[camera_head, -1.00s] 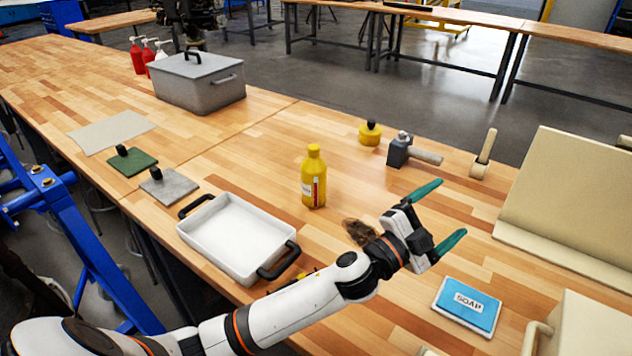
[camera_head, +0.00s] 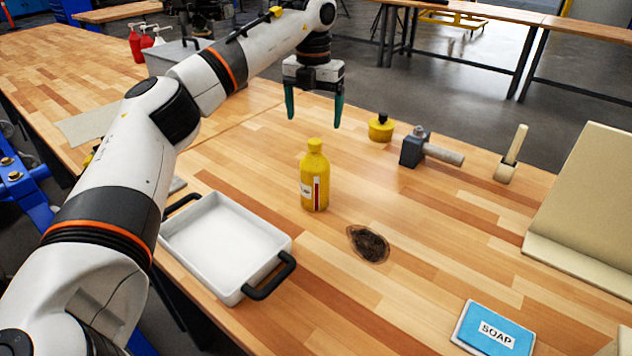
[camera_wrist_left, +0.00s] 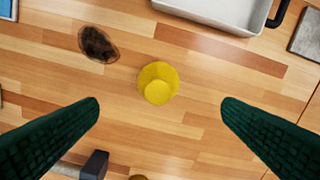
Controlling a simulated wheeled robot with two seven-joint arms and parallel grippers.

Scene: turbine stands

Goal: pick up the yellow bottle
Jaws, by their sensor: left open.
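The yellow bottle (camera_head: 314,177) stands upright on the wooden workbench, with a yellow cap and a label. My left gripper (camera_head: 314,118) is open and empty, pointing down, with its green fingers above the bench and higher in the picture than the bottle. In the left wrist view the bottle (camera_wrist_left: 158,83) shows from above, beyond and between the two spread fingertips of the left gripper (camera_wrist_left: 160,108), touching neither. My right gripper is not in view.
A white tray (camera_head: 283,243) with black handles is left of the bottle. A dark stain (camera_head: 369,244) lies in front. A hammer (camera_head: 431,149), a yellow round container (camera_head: 381,128) and a soap packet (camera_head: 494,330) are to the right. A grey box (camera_head: 165,57) stands behind my arm.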

